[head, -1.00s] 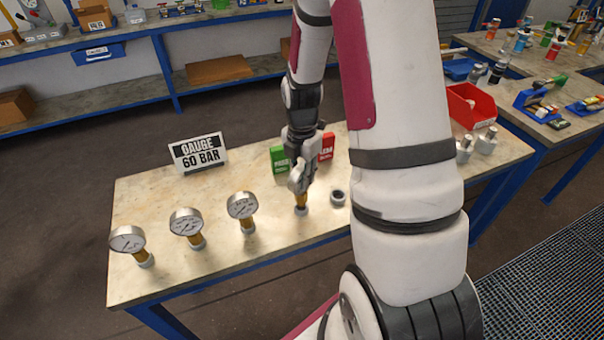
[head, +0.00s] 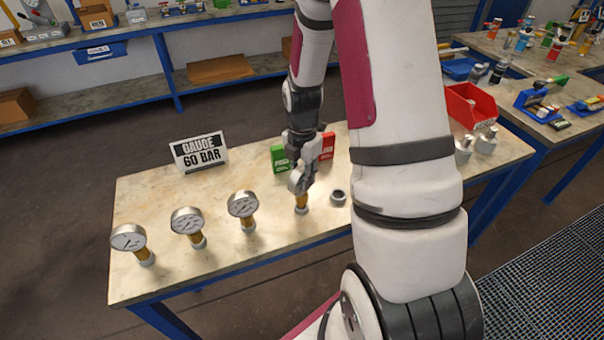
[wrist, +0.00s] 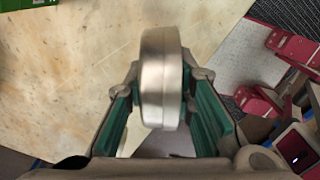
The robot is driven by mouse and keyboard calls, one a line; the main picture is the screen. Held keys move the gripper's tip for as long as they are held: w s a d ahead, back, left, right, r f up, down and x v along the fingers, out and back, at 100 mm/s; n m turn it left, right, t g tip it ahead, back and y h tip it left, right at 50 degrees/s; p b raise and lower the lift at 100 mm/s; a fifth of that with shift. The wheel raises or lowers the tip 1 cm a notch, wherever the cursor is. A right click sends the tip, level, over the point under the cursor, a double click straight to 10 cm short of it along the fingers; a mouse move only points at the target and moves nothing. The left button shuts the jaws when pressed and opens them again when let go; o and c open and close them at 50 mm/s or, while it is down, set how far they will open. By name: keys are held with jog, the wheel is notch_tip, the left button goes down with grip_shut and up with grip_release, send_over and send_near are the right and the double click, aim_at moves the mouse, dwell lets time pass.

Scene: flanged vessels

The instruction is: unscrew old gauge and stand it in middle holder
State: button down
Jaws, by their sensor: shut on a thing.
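My gripper (head: 302,178) points down and is shut on a gauge. In the wrist view, the gauge (wrist: 162,75) is a silver disc seen edge-on between the green finger pads. In the head view its brass stem (head: 302,200) shows below the fingers, at a grey collar on the table; I cannot tell whether it is still threaded there. Its dial is hidden. Three similar gauges, a left one (head: 128,238), a middle one (head: 187,220) and a right one (head: 242,204), stand tilted on brass stems in a row to the left. An empty-looking grey ring (head: 338,197) sits to the right.
A green block (head: 280,158) and a red block (head: 327,146) are close behind my gripper. A red bin (head: 470,106) is at the right. The table's left back (head: 145,195) is clear.

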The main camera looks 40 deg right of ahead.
jog(key=shift+f, duration=0.95)
jog(key=c, duration=1.3)
grip_release()
jog(key=shift+r, duration=0.1)
notch_tip(320, 180, up, 11)
jog(key=shift+f, duration=0.1)
jog(key=shift+a+r, duration=0.1)
jog(key=shift+r, duration=0.6)
jog(key=s+a+r+m+t, duration=0.1)
jog(key=s+a+r+m, duration=0.1)
jog(key=a+r+m, duration=0.3)
jog(key=s+a+r+m+t, duration=0.1)
jog(key=s+a+r+m, duration=0.25)
jog(key=r, duration=0.45)
jog(key=s+a+r+m+t, duration=0.3)
jog(key=s+a+r+m, duration=0.3)
jog(key=s+m, duration=0.4)
jog(key=shift+a+r+m+t, duration=0.35)
jog(key=shift+a+m, duration=0.5)
jog(key=shift+m, duration=0.3)
